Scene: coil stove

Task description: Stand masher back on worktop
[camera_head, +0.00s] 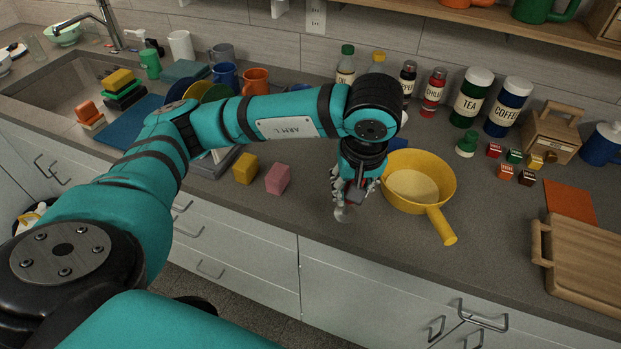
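My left arm reaches in from the left across the worktop (310,225). My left gripper (351,195) points down just left of the yellow pan, low over the worktop. A bit of dark red shows between its fingers, and a small greyish piece (341,213) shows at their tips. I cannot tell whether these belong to a masher, or whether the fingers are closed on anything. No masher can be clearly made out. My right gripper is not in view.
A yellow pan (415,180) stands right of the gripper, its handle toward the front. Yellow (245,168) and pink (278,178) blocks lie to the left. Bottles and canisters line the back wall. A wooden board (585,262) lies at right. The front middle worktop is clear.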

